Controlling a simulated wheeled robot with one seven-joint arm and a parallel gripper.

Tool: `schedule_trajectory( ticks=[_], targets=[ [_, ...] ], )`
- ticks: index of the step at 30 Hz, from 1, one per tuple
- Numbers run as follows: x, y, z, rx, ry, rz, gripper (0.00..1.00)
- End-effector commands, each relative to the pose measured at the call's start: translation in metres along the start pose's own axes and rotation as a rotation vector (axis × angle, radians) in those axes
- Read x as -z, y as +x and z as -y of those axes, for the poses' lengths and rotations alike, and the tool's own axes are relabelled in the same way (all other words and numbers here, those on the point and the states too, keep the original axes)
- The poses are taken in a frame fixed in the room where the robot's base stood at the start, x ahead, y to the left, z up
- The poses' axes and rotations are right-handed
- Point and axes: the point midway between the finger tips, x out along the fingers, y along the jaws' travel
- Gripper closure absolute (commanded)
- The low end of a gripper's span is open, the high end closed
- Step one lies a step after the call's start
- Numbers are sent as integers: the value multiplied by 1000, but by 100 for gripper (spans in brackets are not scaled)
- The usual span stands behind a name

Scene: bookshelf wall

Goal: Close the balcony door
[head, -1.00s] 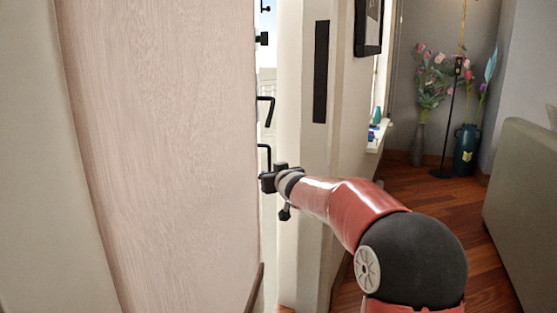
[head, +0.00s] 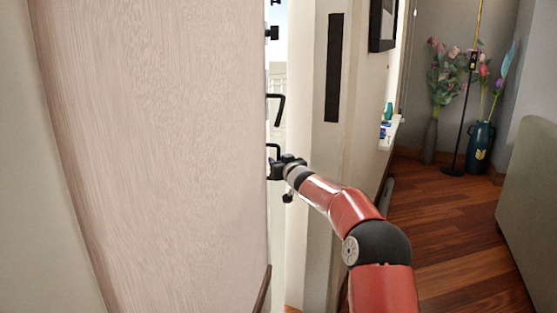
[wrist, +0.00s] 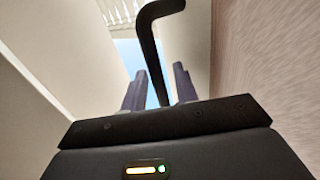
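The balcony door (head: 150,150) is a pale wood-grain panel filling the left of the head view. It stands ajar, with a narrow strip of daylight past its free edge. Black bent handles stick out at that edge: an upper one (head: 279,108) and a lower one (head: 274,150). My gripper (head: 275,170) is at the lower handle. In the wrist view, a black handle (wrist: 150,40) runs down between the two fingers of my gripper (wrist: 159,88). The fingers are apart, with gaps showing beside the handle. Whether either finger touches it, I cannot tell.
The white door frame (head: 305,200) with a dark vertical strip (head: 334,68) stands right of the gap, close to my arm. A grey sofa (head: 532,200) is at the right. Vases with flowers (head: 480,148) stand at the back. The wooden floor (head: 450,240) between is clear.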

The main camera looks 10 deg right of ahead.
Motion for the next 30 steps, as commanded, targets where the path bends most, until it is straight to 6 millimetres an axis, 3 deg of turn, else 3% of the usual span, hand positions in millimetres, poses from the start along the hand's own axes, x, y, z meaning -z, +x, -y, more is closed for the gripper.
schedule_trajectory(
  ticks=[8,15,25,30],
  targets=[
    [0,2,0,-1,-1,0,70],
    [0,2,0,-1,-1,0,99],
    [-1,0,-3,-5,-1,1,100],
    [-4,-22,-28,-46,-3,1,100]
  ],
)
